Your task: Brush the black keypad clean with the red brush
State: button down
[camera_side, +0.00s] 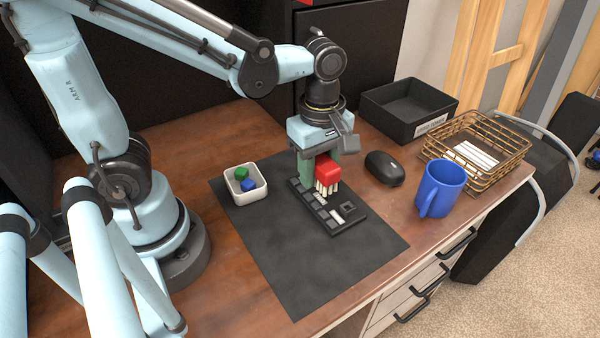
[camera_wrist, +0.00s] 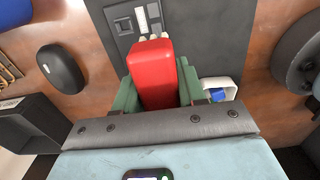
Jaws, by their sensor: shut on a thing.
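The black keypad (camera_side: 345,217) lies on a dark mat on the desk, with grey keys and a few white ones. Its near end shows in the wrist view (camera_wrist: 122,24). My gripper (camera_side: 320,164) points down over the keypad's far part and is shut on the red brush. The red brush (camera_side: 327,170) has a red block handle and pale bristles pointing down. The bristles are at the keypad's keys; I cannot tell whether they touch. In the wrist view the red handle (camera_wrist: 155,75) sits between my green fingers (camera_wrist: 158,88) and hides part of the keypad.
A white tray (camera_side: 238,195) with green and blue cubes stands left of the keypad. A black mouse (camera_side: 384,168), blue mug (camera_side: 440,188), wire basket (camera_side: 432,150) and black bin (camera_side: 376,117) stand to the right. The mat's front (camera_side: 300,270) is clear.

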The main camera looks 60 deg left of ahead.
jog(key=shift+d+f, duration=0.1)
jog(key=shift+f, duration=0.2)
notch_tip(320, 180, down, 5)
jog(key=shift+r, duration=0.1)
jog(key=shift+a, duration=1.45)
jog(key=c, duration=1.4)
grip_release()
grip_shut()
